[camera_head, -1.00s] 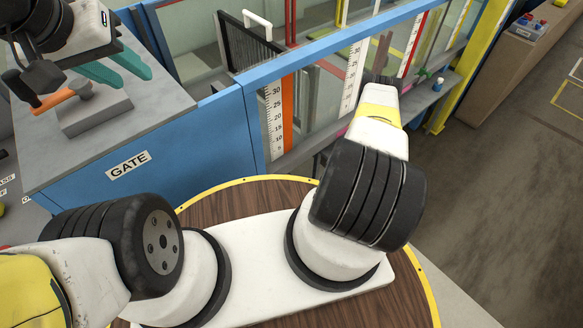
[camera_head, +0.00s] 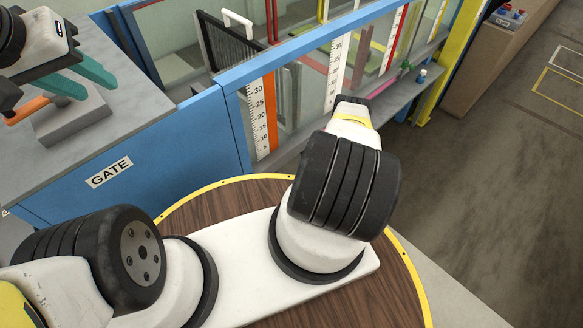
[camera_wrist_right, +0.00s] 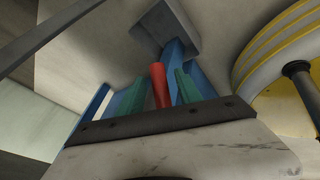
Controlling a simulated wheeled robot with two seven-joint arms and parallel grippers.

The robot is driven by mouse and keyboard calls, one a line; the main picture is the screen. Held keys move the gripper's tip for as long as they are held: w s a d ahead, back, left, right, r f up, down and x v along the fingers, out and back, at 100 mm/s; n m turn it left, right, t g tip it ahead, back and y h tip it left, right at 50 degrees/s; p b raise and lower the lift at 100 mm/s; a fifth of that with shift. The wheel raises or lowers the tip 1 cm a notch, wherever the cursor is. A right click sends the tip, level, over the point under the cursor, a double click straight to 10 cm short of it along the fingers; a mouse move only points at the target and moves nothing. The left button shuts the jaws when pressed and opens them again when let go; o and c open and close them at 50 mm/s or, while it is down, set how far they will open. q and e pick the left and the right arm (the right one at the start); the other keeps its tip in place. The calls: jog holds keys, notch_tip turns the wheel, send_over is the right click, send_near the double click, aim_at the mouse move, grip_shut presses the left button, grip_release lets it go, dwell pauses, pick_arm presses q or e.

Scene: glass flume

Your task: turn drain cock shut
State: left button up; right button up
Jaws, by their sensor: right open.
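In the right wrist view, a red bar (camera_wrist_right: 159,86), which may be the drain cock's handle, stands between the two green fingers of my right gripper (camera_wrist_right: 158,92). The fingers are apart; I cannot tell whether they touch the bar. In the head view my right gripper is out of sight beyond my forearm, and I cannot make out the drain cock there. My left gripper (camera_head: 88,82) is at the upper left, its teal fingers apart above a grey block (camera_head: 72,115) with an orange lever (camera_head: 38,108).
The blue flume frame (camera_head: 180,130) carries a GATE label (camera_head: 110,172) and upright rulers (camera_head: 262,110). A grey ledge (camera_head: 395,92) holds a small bottle (camera_head: 421,75). In the right wrist view, a blue post (camera_wrist_right: 178,65) rises behind the red bar. Floor is clear at right.

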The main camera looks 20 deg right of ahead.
grip_shut()
dwell(1.4)
